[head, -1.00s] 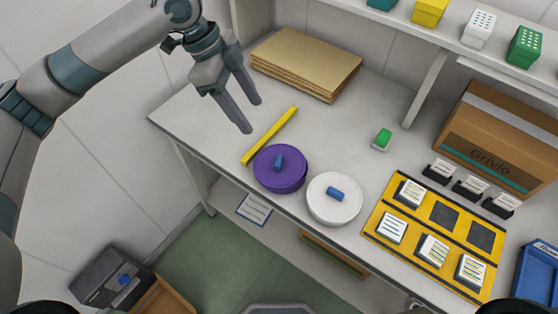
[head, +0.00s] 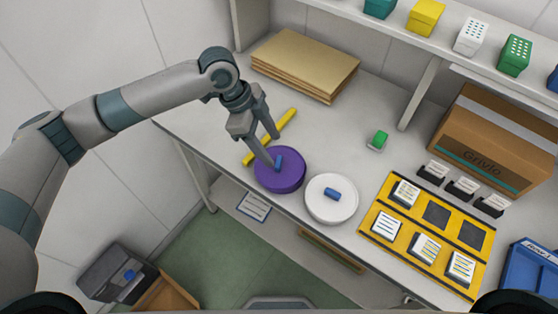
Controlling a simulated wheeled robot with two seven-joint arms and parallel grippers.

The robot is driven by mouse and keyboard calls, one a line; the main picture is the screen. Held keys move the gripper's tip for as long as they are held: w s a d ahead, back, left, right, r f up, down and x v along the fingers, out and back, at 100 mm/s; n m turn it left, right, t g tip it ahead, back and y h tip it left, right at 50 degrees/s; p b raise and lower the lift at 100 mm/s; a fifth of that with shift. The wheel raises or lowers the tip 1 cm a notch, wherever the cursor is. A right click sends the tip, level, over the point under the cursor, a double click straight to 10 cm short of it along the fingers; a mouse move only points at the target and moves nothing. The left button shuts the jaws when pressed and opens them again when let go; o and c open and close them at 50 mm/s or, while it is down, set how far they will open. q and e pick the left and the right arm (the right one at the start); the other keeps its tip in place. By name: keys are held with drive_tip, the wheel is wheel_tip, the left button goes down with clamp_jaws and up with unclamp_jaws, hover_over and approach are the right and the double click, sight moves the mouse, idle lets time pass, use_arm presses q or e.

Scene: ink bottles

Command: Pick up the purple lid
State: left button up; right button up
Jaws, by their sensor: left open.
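The purple lid (head: 283,178) is a round disc with a small blue handle (head: 279,162) on top, lying near the front edge of the white table (head: 340,115). My left gripper (head: 273,151) is open, its fingers pointing down at the lid. One fingertip is close to the blue handle and the other is beyond it towards the back; I cannot tell whether either touches. My right gripper is not in view.
A white round lid (head: 331,203) with a blue handle sits just right of the purple one. A yellow bar (head: 285,119) lies behind the gripper. Brown folders (head: 305,65), a green-topped item (head: 380,139), a yellow card board (head: 388,183) and a cardboard box (head: 490,140) stand around.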

sight(279, 161)
use_arm(q)
drive_tip(key=shift+d+f, duration=0.2)
drive_tip(key=shift+f, duration=0.25)
drive_tip(key=shift+p+x, duration=0.75)
drive_tip(key=shift+p, duration=0.15)
drive_tip(key=x, duration=0.1)
drive_tip(key=p+x, duration=0.1)
drive_tip(key=x, duration=0.1)
drive_tip(key=shift+a, duration=0.3)
drive_tip(key=shift+d+f, duration=0.15)
drive_tip(key=shift+f, duration=0.3)
drive_tip(key=shift+c, duration=0.3)
drive_tip(key=c, duration=1.1)
drive_tip(key=shift+c, duration=0.2)
